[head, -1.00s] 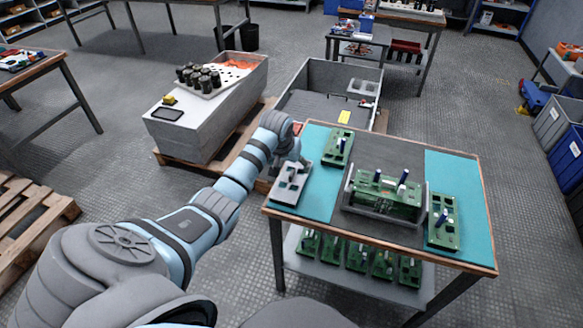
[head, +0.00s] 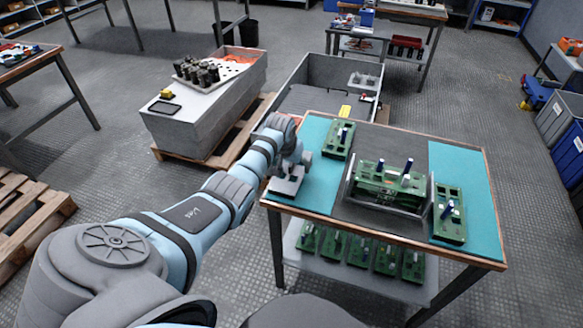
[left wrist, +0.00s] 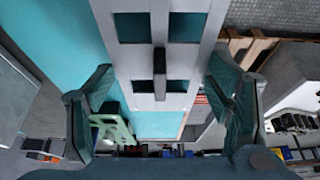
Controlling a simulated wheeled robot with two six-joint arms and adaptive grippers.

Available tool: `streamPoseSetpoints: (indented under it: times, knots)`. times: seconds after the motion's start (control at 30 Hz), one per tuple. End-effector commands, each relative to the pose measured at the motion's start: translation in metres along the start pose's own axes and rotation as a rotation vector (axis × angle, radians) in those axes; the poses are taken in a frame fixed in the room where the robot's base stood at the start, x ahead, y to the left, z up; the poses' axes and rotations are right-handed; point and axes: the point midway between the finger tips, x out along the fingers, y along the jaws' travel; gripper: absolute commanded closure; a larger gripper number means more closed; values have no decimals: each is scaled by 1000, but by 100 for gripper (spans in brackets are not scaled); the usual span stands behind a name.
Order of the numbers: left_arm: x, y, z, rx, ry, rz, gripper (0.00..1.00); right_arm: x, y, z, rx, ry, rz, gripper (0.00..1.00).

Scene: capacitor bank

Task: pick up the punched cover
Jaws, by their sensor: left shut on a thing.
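The punched cover (head: 286,186) is a light grey plate with square holes at the left end of the workbench, on or just above the teal mat; I cannot tell which. My left gripper (head: 299,164) is over it and hides part of it. In the left wrist view the cover (left wrist: 192,60) shows its square windows and a dark upright post in its middle. The fingers of my left gripper (left wrist: 162,92) stand on both sides of the cover, shut on it. My right gripper is not in view.
Green circuit boards stand on the bench: one (head: 338,139) behind the cover, one in a grey cradle (head: 388,205), one (head: 449,215) at the right. Several more fill the lower shelf. A grey crate (head: 308,73) and a concrete-like block (head: 189,134) stand behind and left.

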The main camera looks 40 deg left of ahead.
Motion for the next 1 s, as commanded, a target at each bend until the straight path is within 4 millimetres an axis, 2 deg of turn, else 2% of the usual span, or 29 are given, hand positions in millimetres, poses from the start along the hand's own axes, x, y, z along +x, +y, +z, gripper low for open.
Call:
streamPoseSetpoints:
  times: [0.23, 0.37, 0.47, 0.6, 0.7, 0.8, 0.9, 1.0]
  knots:
    - [-6, 0, -3, 0, 2, 0, 61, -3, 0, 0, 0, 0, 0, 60]
    - [-25, 0, -11, 1, 3, 0, 61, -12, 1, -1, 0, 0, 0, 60]
    - [-51, 0, -23, 0, 6, 0, 61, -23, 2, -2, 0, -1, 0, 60]
    - [-102, 0, -44, 0, 8, 1, 61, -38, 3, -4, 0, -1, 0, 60]
    - [-136, 0, -58, 0, 6, 0, 61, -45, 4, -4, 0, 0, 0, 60]
    - [-161, 0, -68, 0, 4, 1, 61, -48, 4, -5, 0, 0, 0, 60]
    - [-177, 0, -74, 0, 3, 1, 61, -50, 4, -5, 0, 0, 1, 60]
    - [-185, 0, -77, 0, 2, 1, 61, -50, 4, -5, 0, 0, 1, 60]
